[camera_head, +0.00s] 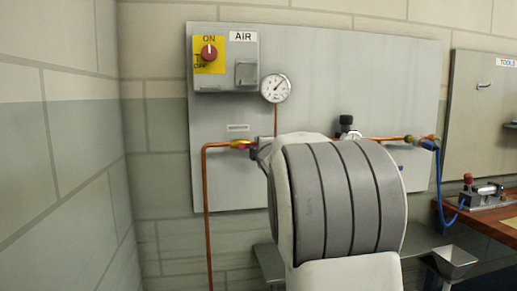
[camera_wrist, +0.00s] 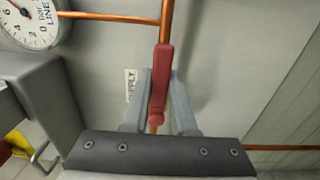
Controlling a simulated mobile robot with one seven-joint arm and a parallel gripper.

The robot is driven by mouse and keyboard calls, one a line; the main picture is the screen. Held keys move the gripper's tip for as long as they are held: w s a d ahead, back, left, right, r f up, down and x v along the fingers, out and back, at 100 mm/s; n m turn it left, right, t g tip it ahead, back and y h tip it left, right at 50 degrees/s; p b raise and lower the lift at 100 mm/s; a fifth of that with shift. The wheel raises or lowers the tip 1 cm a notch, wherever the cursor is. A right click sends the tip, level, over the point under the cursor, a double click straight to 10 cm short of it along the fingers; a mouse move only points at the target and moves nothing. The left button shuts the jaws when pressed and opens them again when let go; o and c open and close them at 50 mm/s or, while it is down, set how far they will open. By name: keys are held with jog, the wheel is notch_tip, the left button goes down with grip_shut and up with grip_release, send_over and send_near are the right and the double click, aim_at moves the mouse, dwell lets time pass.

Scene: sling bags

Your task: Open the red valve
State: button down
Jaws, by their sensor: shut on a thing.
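The red valve handle (camera_wrist: 161,75) is a long narrow lever in the wrist view, lying in line with the copper pipe (camera_wrist: 166,22) behind it. My gripper (camera_wrist: 160,98) is shut on the handle, with one grey finger on each side. In the head view, a yellow and reddish valve fitting (camera_head: 241,144) shows on the copper pipe beside my arm. My arm hides most of the gripper there, and the valve body is mostly covered in the wrist view.
A grey panel (camera_head: 340,65) carries a pressure gauge (camera_head: 276,88), an AIR switch box with a red knob (camera_head: 209,53), and a regulator (camera_head: 347,127). A blue hose (camera_head: 440,190) hangs at right. A wooden bench (camera_head: 490,222) stands at far right.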

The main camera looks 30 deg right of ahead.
jog(key=shift+r, duration=0.1)
jog(key=c, duration=0.7)
grip_release()
jog(key=v, duration=1.7)
jog(key=shift+s, duration=0.2)
jog(key=s+a+f+m+g+y, duration=0.3)
jog(key=s+a+f+m+g, duration=0.4)
jog(key=s+a+f, duration=0.4)
jog(key=s+a+f+m+g+y, duration=0.2)
jog(key=s+a+f+m+g, duration=0.3)
jog(key=s+a+f+m, duration=0.6)
jog(key=d+r+n+p, duration=0.1)
jog(key=r+p, duration=0.6)
jog(key=s+r+n+p, duration=0.1)
jog(key=r+p, duration=0.7)
jog(key=s+d+r+n+p, duration=0.1)
jog(key=r+p, duration=0.6)
jog(key=shift+d+r, duration=0.35)
jog(key=shift+r, duration=0.05)
